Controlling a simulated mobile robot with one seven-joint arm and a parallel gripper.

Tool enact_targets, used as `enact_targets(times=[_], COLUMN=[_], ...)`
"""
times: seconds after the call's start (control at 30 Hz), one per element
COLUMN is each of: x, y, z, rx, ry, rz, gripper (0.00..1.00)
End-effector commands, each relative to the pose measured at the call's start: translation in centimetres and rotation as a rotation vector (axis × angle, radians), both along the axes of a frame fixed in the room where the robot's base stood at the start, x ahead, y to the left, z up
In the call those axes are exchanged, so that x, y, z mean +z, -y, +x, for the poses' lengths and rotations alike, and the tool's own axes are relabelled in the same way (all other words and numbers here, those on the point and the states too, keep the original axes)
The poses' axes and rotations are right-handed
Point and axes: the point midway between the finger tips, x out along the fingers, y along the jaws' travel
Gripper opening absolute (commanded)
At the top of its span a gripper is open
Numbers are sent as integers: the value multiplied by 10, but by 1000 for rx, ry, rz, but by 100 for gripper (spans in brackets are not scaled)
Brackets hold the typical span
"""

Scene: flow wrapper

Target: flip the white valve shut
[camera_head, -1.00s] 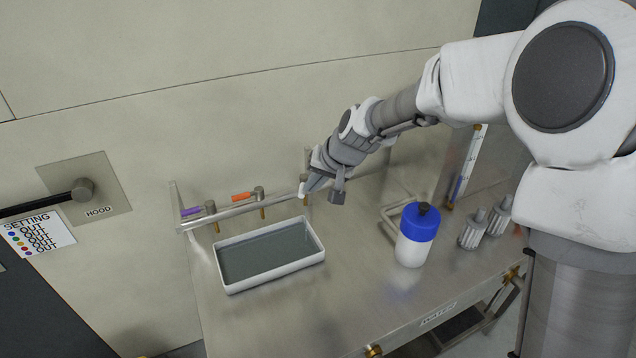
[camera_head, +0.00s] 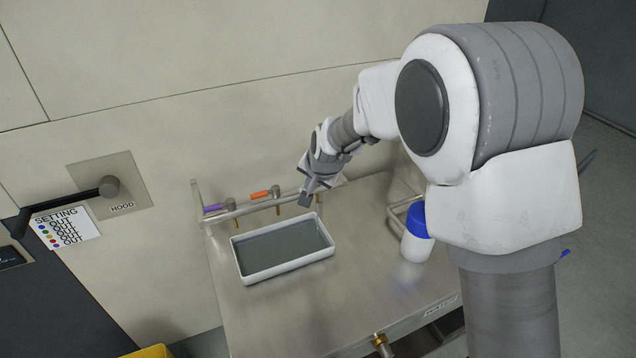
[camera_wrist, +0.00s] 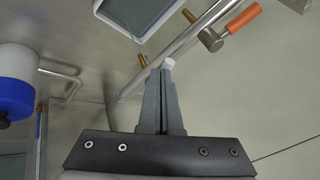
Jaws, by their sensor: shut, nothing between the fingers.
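The white valve's handle (camera_wrist: 168,63) shows in the wrist view as a small white end at my fingertips, by the pipe rail (camera_wrist: 190,38). My gripper (camera_wrist: 162,72) is shut with nothing between its fingers, its tips right at the white handle. I cannot tell whether they touch it. In the head view, my gripper (camera_head: 306,199) is at the right part of the rail and hides most of the white valve. The orange valve handle (camera_head: 259,195) and the purple valve handle (camera_head: 213,208) are farther left on the same rail. The orange handle (camera_wrist: 243,20) also shows in the wrist view.
A white-rimmed tray (camera_head: 285,266) stands on the steel bench (camera_head: 335,310), just in front of the rail. A white bottle with a blue top (camera_head: 416,248) stands to the right, partly behind my arm. A black hood lever (camera_head: 70,200) is on the left wall.

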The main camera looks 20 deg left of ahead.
Motion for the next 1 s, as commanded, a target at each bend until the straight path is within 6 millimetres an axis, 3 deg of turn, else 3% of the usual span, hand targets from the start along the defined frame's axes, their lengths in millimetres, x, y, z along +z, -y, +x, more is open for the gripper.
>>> enact_targets(times=[0.23,1.0], x=[-1,-2], y=[-14,-28], z=[1,5], rx=[-122,-117], ry=[-2,-4], rz=[-4,-2], gripper=[0,0])
